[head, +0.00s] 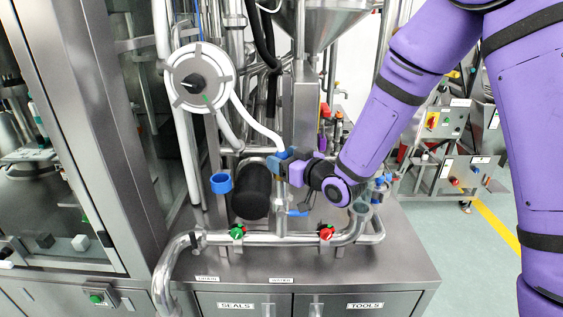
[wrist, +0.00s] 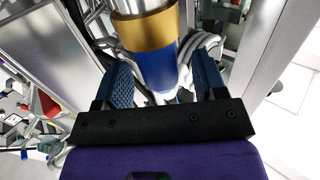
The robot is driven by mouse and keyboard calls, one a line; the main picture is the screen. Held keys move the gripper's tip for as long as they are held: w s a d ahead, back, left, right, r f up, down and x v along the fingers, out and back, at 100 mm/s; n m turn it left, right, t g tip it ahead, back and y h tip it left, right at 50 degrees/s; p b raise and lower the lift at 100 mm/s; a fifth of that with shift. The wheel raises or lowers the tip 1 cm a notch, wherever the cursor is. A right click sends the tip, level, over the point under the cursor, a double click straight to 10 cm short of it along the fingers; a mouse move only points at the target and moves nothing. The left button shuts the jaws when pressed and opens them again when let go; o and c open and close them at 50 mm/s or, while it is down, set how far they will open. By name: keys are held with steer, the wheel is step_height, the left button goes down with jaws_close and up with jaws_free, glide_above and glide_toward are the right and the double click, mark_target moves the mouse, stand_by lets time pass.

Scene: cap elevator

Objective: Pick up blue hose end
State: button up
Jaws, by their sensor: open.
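The blue hose end (wrist: 155,70) shows in the wrist view as a blue cylinder with a gold band and a silver part above it. It lies between the two blue textured fingers of my gripper (wrist: 160,84), which is open, with a gap visible beside the cylinder. In the head view my gripper (head: 284,160) is at the lower end of the white hose (head: 252,122) that comes down from the round white reel (head: 200,78). There the hose end is mostly hidden among the blue fingers.
An empty-looking blue ring (head: 221,183) and a black cylinder (head: 252,191) are left of my gripper. Below runs a steel pipe (head: 285,239) with green (head: 237,231) and red (head: 326,232) valve knobs, above the steel cabinet (head: 350,276). Vertical pipes crowd the space behind.

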steer(key=shift+x, duration=1.45)
steer(key=shift+c, duration=0.3)
steer(key=shift+r, duration=0.1)
steer(key=c, duration=1)
step_height(320, 180, up, 10)
